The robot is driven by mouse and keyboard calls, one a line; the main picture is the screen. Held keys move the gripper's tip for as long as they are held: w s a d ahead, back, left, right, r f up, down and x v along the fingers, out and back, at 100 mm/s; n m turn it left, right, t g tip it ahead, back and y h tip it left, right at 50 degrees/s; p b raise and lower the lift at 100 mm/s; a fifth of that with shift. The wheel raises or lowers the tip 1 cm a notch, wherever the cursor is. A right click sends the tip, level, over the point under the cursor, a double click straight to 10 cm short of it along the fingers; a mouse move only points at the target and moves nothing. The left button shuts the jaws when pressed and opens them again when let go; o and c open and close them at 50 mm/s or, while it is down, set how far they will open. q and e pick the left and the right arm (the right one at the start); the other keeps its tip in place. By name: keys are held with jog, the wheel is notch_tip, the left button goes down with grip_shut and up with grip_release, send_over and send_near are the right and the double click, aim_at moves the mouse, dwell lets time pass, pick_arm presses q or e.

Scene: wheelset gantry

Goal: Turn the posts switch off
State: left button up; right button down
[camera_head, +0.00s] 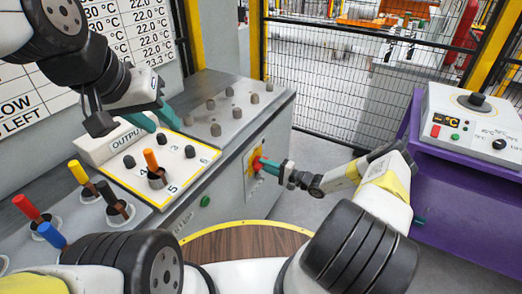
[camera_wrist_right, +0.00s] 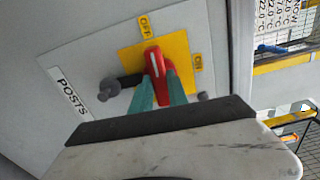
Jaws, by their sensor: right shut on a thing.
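The posts switch shows in the right wrist view as a red handle (camera_wrist_right: 155,62) on a yellow plate (camera_wrist_right: 128,60) marked OFF and ON. The white line on the handle points roughly toward the OFF label. A POSTS label (camera_wrist_right: 71,92) is on the grey panel beside it. My right gripper (camera_wrist_right: 160,84) is shut on the red handle, its teal fingers on either side. In the head view my right gripper (camera_head: 266,164) reaches the switch on the grey cabinet's side. My left gripper (camera_head: 155,119) is open and empty above the output panel.
The output panel (camera_head: 192,184) holds an orange-topped plug (camera_head: 151,160) and dark knobs. Several coloured plugs stand at the lower left. A purple stand (camera_head: 455,190) with a heater box (camera_head: 478,125) is on the right. A mesh fence (camera_head: 330,80) closes the back.

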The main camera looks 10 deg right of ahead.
jog(key=shift+n, duration=0.4)
jog(key=c, duration=1.3)
grip_release()
jog(key=shift+s+d, duration=0.1)
jog(key=v, duration=0.7)
jog(key=shift+s+d, duration=0.2)
jog(key=shift+d, duration=0.05)
